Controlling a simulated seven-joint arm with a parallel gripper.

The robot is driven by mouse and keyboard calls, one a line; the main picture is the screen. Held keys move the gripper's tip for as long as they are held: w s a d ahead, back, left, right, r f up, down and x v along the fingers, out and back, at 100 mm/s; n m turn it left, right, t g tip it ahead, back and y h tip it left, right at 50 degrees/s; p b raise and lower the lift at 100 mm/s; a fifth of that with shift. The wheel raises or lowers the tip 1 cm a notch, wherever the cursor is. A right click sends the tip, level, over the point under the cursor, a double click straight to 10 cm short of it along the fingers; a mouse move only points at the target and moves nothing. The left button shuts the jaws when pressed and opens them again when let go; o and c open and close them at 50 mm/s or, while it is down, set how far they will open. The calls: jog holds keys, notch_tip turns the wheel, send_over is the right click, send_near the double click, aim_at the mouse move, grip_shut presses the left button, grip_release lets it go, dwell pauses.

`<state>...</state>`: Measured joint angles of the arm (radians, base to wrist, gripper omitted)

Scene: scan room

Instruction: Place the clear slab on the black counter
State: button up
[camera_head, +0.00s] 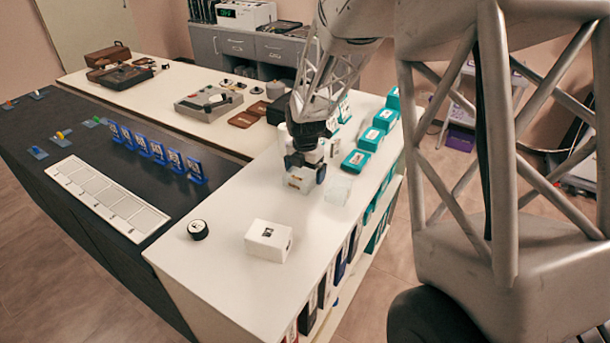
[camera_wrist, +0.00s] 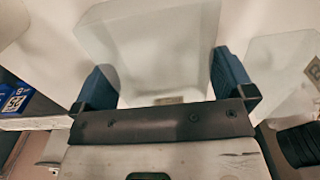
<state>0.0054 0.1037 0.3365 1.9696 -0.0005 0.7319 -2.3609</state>
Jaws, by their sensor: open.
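A clear slab (camera_head: 299,181) sits on the white counter top under my gripper (camera_head: 305,167). In the wrist view the clear slab (camera_wrist: 155,45) lies between and beyond the two blue fingers of my gripper (camera_wrist: 165,82). The fingers are apart, one toward each side of it; I cannot tell whether either touches it. A second clear slab (camera_head: 338,191) stands just to the right, and also shows at the right of the wrist view (camera_wrist: 283,65).
A white box (camera_head: 268,240) and a black round puck (camera_head: 198,229) stand toward the front of the white counter (camera_head: 215,265). Teal boxes (camera_head: 370,139) line its right edge. On the black counter are a white tray (camera_head: 105,198) and a row of blue stands (camera_head: 158,153).

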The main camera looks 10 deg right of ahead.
aim_at(305, 169)
jog(key=shift+c, duration=0.5)
jog(key=c, duration=1)
jog(key=shift+o, duration=0.2)
jog(key=shift+r, duration=0.1)
jog(key=shift+r, duration=4.95)
